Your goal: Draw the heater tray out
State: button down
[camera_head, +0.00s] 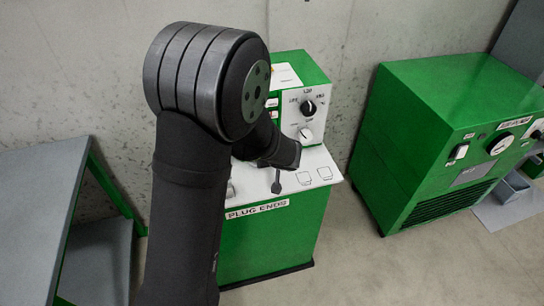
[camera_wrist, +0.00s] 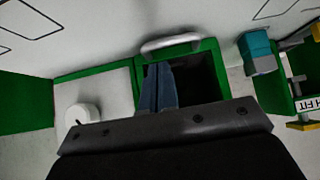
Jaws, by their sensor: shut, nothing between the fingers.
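In the wrist view a green-rimmed, dark-bottomed tray-like part (camera_wrist: 208,66), which I take for the heater tray, has a pale bar handle (camera_wrist: 170,43) along its far edge. My gripper (camera_wrist: 158,68) is shut and empty. Its blue-grey fingers lie over the dark part, with their tips just short of the handle in the picture; I cannot tell whether they touch it. In the head view my gripper (camera_head: 276,187) is over the white top of the green bench marked PLUG ENDS (camera_head: 260,236). My arm hides much of that bench and the tray.
A control box with dials (camera_head: 304,107) stands at the back of the bench top. A larger green cabinet (camera_head: 430,150) is to the right, and a grey table (camera_head: 40,190) to the left. In the wrist view a white knob (camera_wrist: 82,115) and a teal block (camera_wrist: 258,50) flank the tray.

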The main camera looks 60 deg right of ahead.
jog(key=shift+x, duration=2.15)
jog(key=shift+a, duration=0.1)
jog(key=s+a, duration=1.1)
jog(key=shift+r, duration=0.1)
jog(key=v, duration=1)
jog(key=x, duration=1)
jog(key=shift+d, duration=0.1)
jog(key=shift+w+d, duration=0.1)
